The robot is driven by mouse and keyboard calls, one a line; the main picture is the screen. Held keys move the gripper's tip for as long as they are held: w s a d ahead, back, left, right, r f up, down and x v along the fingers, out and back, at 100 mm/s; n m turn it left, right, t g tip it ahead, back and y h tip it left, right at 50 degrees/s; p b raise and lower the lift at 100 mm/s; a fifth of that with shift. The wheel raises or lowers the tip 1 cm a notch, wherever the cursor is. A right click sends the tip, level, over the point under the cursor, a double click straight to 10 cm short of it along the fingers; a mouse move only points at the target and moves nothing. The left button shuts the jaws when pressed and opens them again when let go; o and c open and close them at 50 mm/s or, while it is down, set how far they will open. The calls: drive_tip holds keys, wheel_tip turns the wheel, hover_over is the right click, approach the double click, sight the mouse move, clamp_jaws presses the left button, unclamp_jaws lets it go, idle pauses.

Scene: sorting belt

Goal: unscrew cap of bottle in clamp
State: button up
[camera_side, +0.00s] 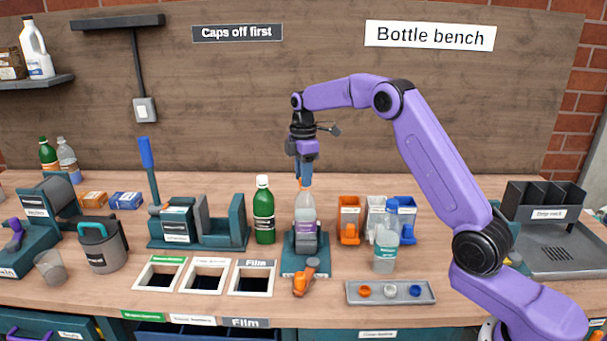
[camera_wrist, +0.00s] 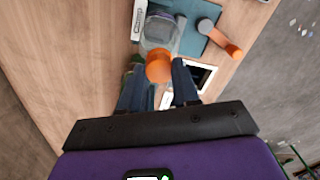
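A clear bottle with an orange cap (camera_wrist: 158,66) stands upright in the teal clamp (camera_side: 306,268). The bottle (camera_side: 305,208) also shows in the wrist view (camera_wrist: 160,32). My gripper (camera_side: 305,182) points straight down at the bottle's top. In the wrist view its two dark blue fingers (camera_wrist: 158,74) are apart, with the cap between them at the tips. The right finger looks close against the cap. I cannot tell whether both fingers press on it. The clamp has an orange handle (camera_side: 303,277) at its front. In the side view the fingers mostly hide the cap.
A green bottle (camera_side: 264,210) with a white cap stands left of the clamp. A grey tray (camera_side: 391,301) holds loose caps. Labelled openings (camera_side: 252,280) lie front left.

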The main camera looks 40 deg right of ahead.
drive_tip(key=o, duration=0.4)
drive_tip(key=c, duration=0.5)
drive_tip(key=shift+o, duration=0.2)
drive_tip(key=n, duration=0.5)
drive_tip(key=n, duration=0.5)
drive_tip(key=shift+n, duration=0.4)
drive_tip(key=n, duration=0.4)
drive_tip(key=shift+r+n, duration=0.1)
drive_tip(key=shift+n, duration=0.3)
